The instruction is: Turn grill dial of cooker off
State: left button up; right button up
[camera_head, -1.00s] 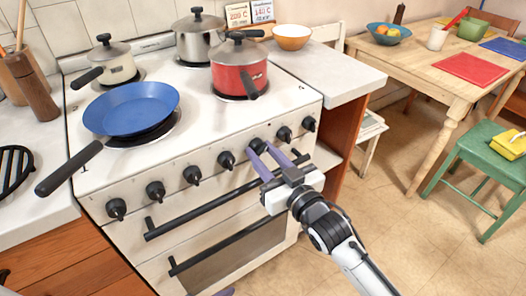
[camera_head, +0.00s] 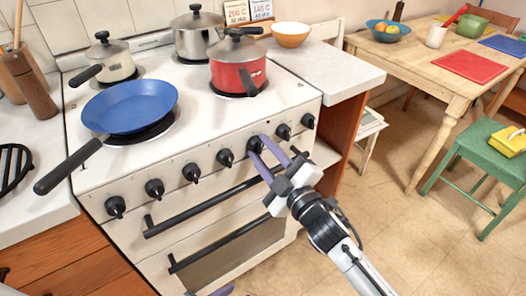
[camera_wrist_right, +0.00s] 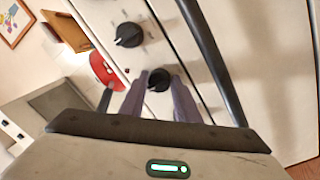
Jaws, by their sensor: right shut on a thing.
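The cooker (camera_head: 200,130) is white, with a row of several black dials along its front panel. My right gripper (camera_head: 262,147) has its two purple fingers on either side of one dial (camera_head: 253,146), third from the right end, and is shut on it. In the right wrist view this dial (camera_wrist_right: 158,80) sits between the fingertips, with a neighbouring dial (camera_wrist_right: 129,35) clear of them. The fingers partly hide the held dial, and no marking naming it as the grill dial is readable. Of my left gripper (camera_head: 208,292), only bits of fingertip show at the bottom edge.
Black oven handles (camera_head: 215,203) run just below the dials, close under my right gripper. A blue pan (camera_head: 131,106), a red pot (camera_head: 238,72) and other pots stand on the hob. Open floor (camera_head: 420,235) lies to the right; a green chair (camera_head: 490,150) stands beyond.

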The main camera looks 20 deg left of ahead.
jog(key=shift+n, duration=0.6)
jog(key=o, duration=1)
jog(key=v, duration=1)
jog(key=shift+s+d+p, duration=0.1)
jog(key=shift+d+p, duration=0.05)
jog(key=shift+p, duration=0.25)
